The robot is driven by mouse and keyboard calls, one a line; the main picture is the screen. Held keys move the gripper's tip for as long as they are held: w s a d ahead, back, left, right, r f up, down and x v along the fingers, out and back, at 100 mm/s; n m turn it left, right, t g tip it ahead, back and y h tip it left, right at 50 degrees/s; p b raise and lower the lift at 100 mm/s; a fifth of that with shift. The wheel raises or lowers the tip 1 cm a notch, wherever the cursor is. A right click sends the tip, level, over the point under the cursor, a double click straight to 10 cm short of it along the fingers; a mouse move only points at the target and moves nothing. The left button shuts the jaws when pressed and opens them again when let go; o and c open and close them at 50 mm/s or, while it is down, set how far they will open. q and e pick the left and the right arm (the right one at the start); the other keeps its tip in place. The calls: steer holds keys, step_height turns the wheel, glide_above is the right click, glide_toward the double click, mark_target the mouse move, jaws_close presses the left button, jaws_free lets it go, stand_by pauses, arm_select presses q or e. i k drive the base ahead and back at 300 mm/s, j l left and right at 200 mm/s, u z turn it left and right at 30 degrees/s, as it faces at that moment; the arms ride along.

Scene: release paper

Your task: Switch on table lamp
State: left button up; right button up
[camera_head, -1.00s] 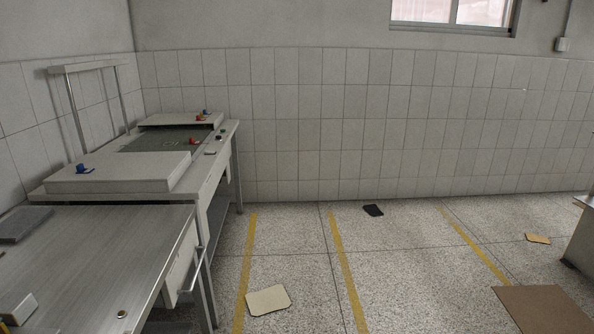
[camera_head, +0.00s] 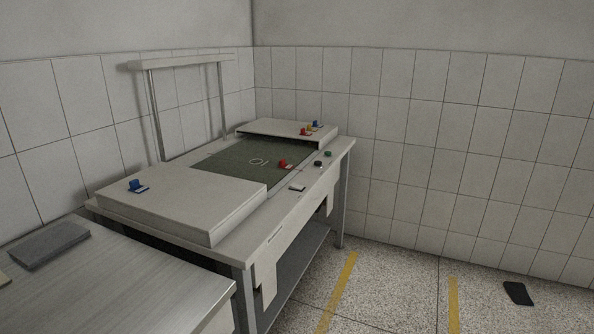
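A white workbench (camera_head: 238,254) stands against the left wall. An overhead bar on two posts (camera_head: 190,60) rises from its back edge; it looks like the table's lamp fixture, and I cannot tell whether it is lit. Small buttons (camera_head: 328,154) sit on the bench's front strip, beside a small white-topped piece (camera_head: 297,188). They are too small to tell which is a lamp switch. Neither of my grippers is in view.
A metal table (camera_head: 130,290) with a grey slab (camera_head: 50,245) stands in the near left. The bench carries a dark green mat (camera_head: 235,160), a red piece (camera_head: 284,165) and a blue piece (camera_head: 136,185). Speckled floor with a black flat piece (camera_head: 518,293) is open at right.

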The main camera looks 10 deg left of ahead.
mark_target(295, 187)
steer(key=i+l+u, duration=0.9)
steer(key=l, duration=0.3)
